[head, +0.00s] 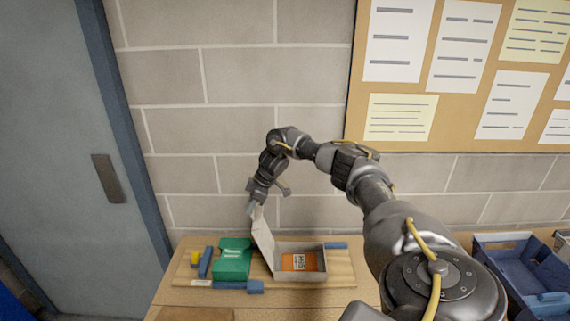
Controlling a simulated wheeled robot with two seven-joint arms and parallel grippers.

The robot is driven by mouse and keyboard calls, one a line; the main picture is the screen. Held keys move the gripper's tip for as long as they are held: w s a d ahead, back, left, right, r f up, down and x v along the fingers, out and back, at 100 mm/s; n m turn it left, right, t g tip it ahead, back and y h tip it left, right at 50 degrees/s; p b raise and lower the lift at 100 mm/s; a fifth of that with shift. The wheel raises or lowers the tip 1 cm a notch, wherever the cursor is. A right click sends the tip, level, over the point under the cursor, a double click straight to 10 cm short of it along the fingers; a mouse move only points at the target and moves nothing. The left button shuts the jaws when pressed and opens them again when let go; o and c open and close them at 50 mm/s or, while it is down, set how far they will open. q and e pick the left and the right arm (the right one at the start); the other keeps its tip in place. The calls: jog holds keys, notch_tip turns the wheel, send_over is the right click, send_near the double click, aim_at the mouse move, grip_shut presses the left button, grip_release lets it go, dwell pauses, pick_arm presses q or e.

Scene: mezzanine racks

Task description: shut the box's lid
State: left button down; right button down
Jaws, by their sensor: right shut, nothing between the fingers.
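A grey box (299,276) sits on a wooden board on the table, with an orange item with a white label (299,261) inside. Its lid (264,237) stands raised on the box's left side, tilted up. My right gripper (250,208) is above the lid's top edge, fingers pointing down and shut with nothing between them. The fingertips are at or very near the lid's upper edge; I cannot tell if they touch. My left gripper is not in view.
A green box (232,262) stands just left of the lid. Blue blocks (205,262) and a yellow piece (195,259) lie further left. A blue bin (510,262) is at the right. A block wall with a noticeboard (462,70) rises behind; a grey door is at the left.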

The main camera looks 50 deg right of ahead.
aim_at(258, 217)
jog(key=shift+f, duration=0.1)
jog(key=shift+f, duration=0.15)
jog(key=shift+s+d+f+p, duration=0.1)
jog(key=shift+s+d+p, duration=0.15)
jog(key=shift+s+d, duration=0.5)
jog(key=shift+s+d+p, duration=0.2)
jog(key=shift+s+d, duration=0.3)
jog(key=shift+s, duration=0.4)
jog(key=s+d, duration=0.9)
jog(key=s, duration=0.2)
jog(key=shift+s, duration=0.4)
dwell(0.5)
notch_tip(258, 217, up, 7)
dwell(0.9)
